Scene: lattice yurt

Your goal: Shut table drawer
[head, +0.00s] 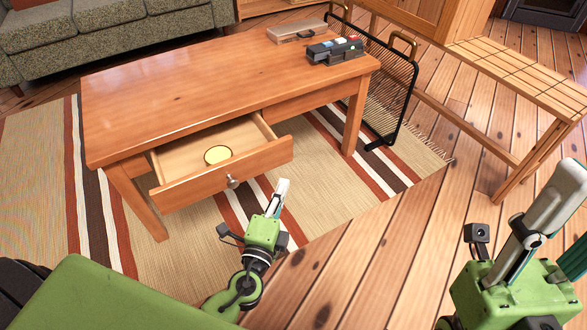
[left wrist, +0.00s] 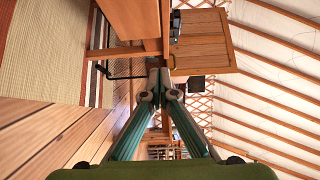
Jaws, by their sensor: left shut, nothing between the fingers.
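The wooden table (head: 190,80) stands on a striped rug in the head view. Its drawer (head: 219,176) is pulled out toward me, with a round metal knob (head: 232,181) on the front. A round yellow thing (head: 217,155) lies in the drawer. My left gripper (head: 282,188) is shut and empty, to the right of the knob in the picture and apart from it. Its closed fingers also show in the left wrist view (left wrist: 160,78). My right gripper (head: 570,190) is at the right edge; its fingertips are partly out of view, and its opening is unclear.
A black mesh screen (head: 385,90) stands at the table's right end. A slatted wooden bench (head: 520,85) is farther right. A box (head: 296,32) and a dark caddy (head: 335,49) sit on the tabletop. A sofa (head: 110,30) is behind. Rug and floor are clear before the drawer.

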